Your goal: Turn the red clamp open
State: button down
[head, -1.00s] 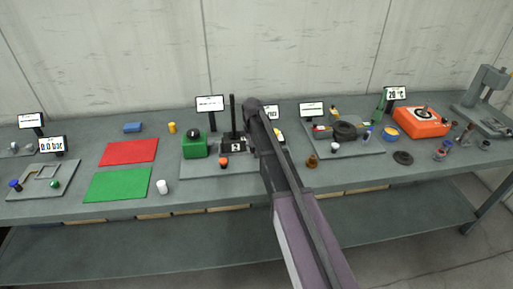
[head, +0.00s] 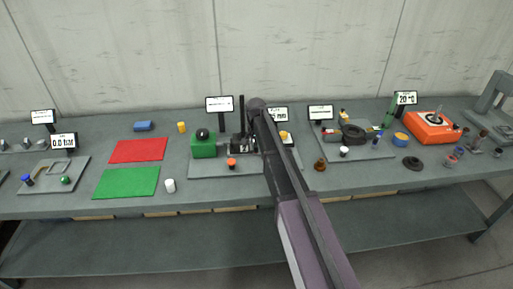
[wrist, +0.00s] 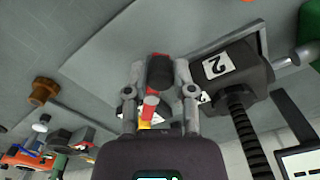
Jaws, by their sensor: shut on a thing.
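In the wrist view, my gripper (wrist: 160,82) has its two grey fingers closed around a dark, rounded piece, with red (wrist: 158,57) showing just behind it. A short red rod (wrist: 150,103), which looks like part of the red clamp, shows between the fingers nearer the palm. Where the dark piece joins the red parts is hidden. Beside the right finger is a black block (wrist: 256,72) with a white label marked 2 and a ribbed black post (wrist: 243,130). In the head view my arm hides most of the clamp.
In the head view, a green box (head: 204,149) with a black knob stands left of the black block. An orange knob (head: 231,163) is in front. A brown knob (head: 320,164) sits to the right. Small display screens stand behind. Red and green mats (head: 126,183) lie farther left.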

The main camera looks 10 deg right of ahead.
jog(key=shift+c, duration=2.3)
grip_release()
jog(key=shift+d+n, duration=0.1)
jog(key=shift+n, duration=0.2)
jog(key=d+n, duration=0.7)
jog(key=n, duration=0.8)
notch_tip(320, 180, up, 14)
jog(key=p, duration=1.4)
jog(key=s+f+m+b, duration=0.3)
jog(key=s, duration=0.6)
jog(key=s+f+m+b, duration=0.3)
jog(key=s+f+b, duration=0.1)
jog(key=s, duration=0.6)
jog(key=s+f+m+b, duration=0.3)
jog(key=s, duration=0.6)
jog(key=shift+s+d+f, duration=0.25)
jog(key=shift+s+d, duration=0.05)
jog(key=shift+s, duration=0.1)
